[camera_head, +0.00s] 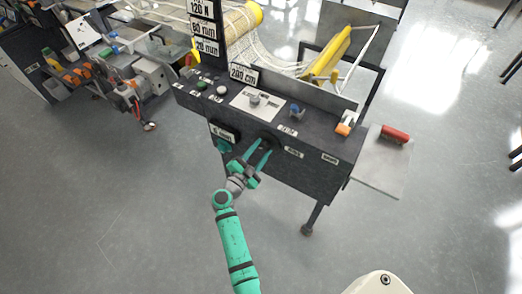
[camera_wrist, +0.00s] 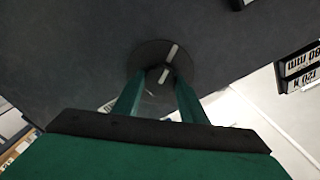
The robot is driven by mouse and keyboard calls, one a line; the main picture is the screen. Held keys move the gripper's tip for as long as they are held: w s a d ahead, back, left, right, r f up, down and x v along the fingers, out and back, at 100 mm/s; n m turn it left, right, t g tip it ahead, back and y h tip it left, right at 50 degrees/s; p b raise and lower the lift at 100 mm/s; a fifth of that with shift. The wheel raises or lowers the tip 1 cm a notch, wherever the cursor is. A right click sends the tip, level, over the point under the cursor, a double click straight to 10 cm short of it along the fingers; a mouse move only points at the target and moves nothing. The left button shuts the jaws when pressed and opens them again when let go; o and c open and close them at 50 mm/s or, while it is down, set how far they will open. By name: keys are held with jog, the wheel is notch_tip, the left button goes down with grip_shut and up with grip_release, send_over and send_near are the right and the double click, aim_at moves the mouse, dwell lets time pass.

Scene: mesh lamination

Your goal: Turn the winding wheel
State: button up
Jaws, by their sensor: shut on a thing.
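The winding wheel (camera_wrist: 149,52) is a dark round disc with a pale line marked on it, set on the dark front face of the machine. In the wrist view my gripper (camera_wrist: 160,77) has its two green fingers at the small knob in the wheel's middle, one on each side, shut on it. In the head view my gripper (camera_head: 258,155) reaches up to the front panel. The wheel shows there only as a dark round shape (camera_head: 269,141), partly hidden behind the fingers.
The machine's console (camera_head: 322,158) carries buttons, a knob and label plates. A side shelf (camera_head: 385,175) on the right holds a red cylinder (camera_head: 395,134). Yellow rollers with white mesh (camera_head: 240,22) stand behind. Other equipment (camera_head: 150,72) is at the left. The floor in front is clear.

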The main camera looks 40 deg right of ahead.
jog(key=shift+f, duration=0.1)
dwell(0.4)
jog(key=o, duration=1.1)
jog(key=shift+c, duration=0.2)
jog(key=shift+a, duration=0.15)
jog(key=v, duration=1)
jog(key=shift+s+a, duration=0.2)
jog(key=shift+a, duration=0.05)
